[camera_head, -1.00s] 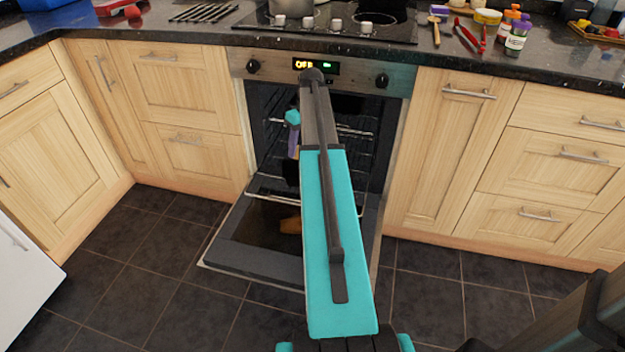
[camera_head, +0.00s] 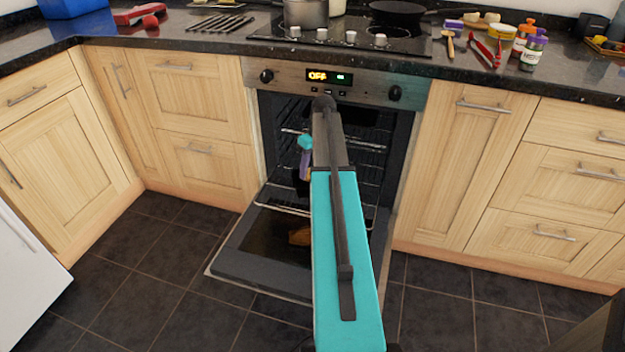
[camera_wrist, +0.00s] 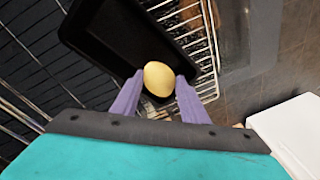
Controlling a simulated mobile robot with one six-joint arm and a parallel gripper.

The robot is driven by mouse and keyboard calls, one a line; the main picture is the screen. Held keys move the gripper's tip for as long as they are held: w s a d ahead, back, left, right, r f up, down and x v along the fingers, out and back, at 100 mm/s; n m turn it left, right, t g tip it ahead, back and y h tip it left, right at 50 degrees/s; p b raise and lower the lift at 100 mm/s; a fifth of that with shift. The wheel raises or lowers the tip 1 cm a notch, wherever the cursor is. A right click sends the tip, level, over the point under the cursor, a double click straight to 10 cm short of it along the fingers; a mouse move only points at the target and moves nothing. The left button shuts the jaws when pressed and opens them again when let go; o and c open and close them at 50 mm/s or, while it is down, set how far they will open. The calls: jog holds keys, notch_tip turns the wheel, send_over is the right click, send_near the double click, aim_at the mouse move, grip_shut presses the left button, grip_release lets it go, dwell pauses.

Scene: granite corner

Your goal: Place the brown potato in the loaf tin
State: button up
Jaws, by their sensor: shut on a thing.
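My gripper (camera_wrist: 159,86) has its two purple fingers shut on a pale yellow-brown potato (camera_wrist: 158,76) in the wrist view. Behind the potato is a black loaf tin (camera_wrist: 112,38), lying on a wire rack. The potato overlaps the tin's lower part in this view; I cannot tell whether it touches the tin. In the head view my gripper (camera_head: 305,162) is at the open oven, just left of my forearm. The potato cannot be made out there.
The oven (camera_head: 282,115) stands open, its door (camera_head: 245,240) folded down. A brown thing (camera_head: 299,236) shows at the door, partly behind my arm. Wire racks (camera_wrist: 30,55) lie around the tin. A white unit (camera_wrist: 290,135) is at lower right in the wrist view.

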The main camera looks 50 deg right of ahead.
jog(key=shift+f+b, duration=0.75)
jog(key=shift+f, duration=1.7)
jog(key=shift+f, duration=0.1)
jog(key=o, duration=1.1)
jog(key=r+p, duration=0.1)
jog(key=r, duration=0.3)
jog(key=s+d+r+p, duration=0.1)
jog(key=r, duration=0.3)
jog(key=r+p, duration=0.1)
jog(key=r, duration=0.3)
jog(key=shift+s+d, duration=0.15)
jog(key=shift+d, duration=0.15)
